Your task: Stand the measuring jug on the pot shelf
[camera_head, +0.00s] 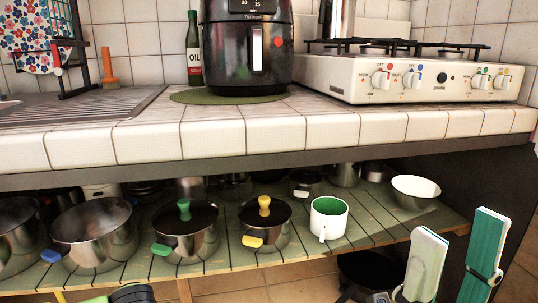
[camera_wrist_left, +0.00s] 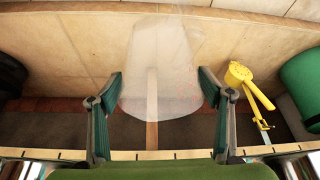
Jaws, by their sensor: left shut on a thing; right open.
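The measuring jug (camera_wrist_left: 165,55) is clear, with faint red markings. It shows in the left wrist view between the fingers of my left gripper (camera_wrist_left: 160,80), which is shut on it. The jug is not visible in the head view; only a green and dark piece of what looks like my left gripper (camera_head: 132,293) shows at the bottom left edge. The pot shelf (camera_head: 365,225) is a green slatted board under the tiled counter. My right gripper (camera_head: 455,250) is open and empty at the lower right, in front of the shelf's right end.
The shelf holds a steel pot (camera_head: 92,240), two lidded pots (camera_head: 187,238) (camera_head: 264,228), a white-and-green mug (camera_head: 328,218) and a white bowl (camera_head: 415,191). More pots stand behind. The counter edge (camera_head: 270,137) overhangs. Bare slats show right of the mug.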

